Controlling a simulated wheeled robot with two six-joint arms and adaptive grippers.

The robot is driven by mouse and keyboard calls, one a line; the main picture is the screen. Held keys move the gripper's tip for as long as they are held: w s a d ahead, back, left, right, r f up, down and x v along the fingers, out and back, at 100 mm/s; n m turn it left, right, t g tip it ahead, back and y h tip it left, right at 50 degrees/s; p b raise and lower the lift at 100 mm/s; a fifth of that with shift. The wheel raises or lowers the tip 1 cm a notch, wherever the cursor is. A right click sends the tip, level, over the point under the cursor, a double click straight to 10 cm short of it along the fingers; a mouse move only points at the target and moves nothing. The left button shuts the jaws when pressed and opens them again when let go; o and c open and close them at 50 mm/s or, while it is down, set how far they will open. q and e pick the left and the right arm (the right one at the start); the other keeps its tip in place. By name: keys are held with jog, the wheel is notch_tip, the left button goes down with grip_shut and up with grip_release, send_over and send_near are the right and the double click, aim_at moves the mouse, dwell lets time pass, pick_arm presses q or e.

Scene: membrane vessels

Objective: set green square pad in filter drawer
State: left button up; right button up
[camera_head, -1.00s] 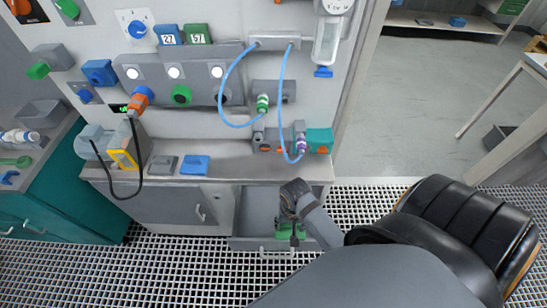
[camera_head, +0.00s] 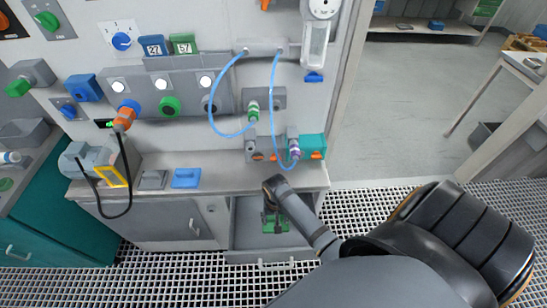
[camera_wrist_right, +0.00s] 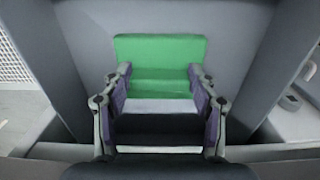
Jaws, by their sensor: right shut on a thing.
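The green square pad (camera_head: 282,226) is between the fingers of my right gripper (camera_head: 270,219), over the open filter drawer (camera_head: 262,257) below the counter. In the right wrist view the green pad (camera_wrist_right: 160,48) lies across the far ends of the right gripper (camera_wrist_right: 160,76), with a finger on each side. The right gripper is shut on the pad. Grey drawer walls (camera_wrist_right: 232,60) show around it. I cannot tell whether the pad touches the drawer floor. My left gripper is not in view.
The counter (camera_head: 225,177) overhangs just behind the drawer, with a blue block (camera_head: 186,178) on it. Blue hoses (camera_head: 211,112) hang above. A closed cabinet door (camera_head: 160,226) is left of the drawer. The grating floor right of the cabinet is clear of objects.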

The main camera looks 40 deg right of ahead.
aim_at(274, 221)
jog(key=shift+w+f, duration=0.5)
jog(key=shift+f, duration=0.15)
jog(key=shift+w+d+f+b, duration=0.1)
jog(key=shift+w+f+b, duration=0.1)
jog(key=shift+f, duration=0.75)
jog(key=shift+w+f+b, duration=0.1)
jog(key=shift+f+b, duration=0.05)
jog(key=shift+f, duration=0.75)
jog(key=o, duration=1.7)
jog(key=shift+f, duration=0.1)
notch_tip(274, 221, up, 12)
jog(key=shift+r+p, duration=0.15)
jog(key=shift+p, duration=0.4)
jog(key=shift+s, duration=0.1)
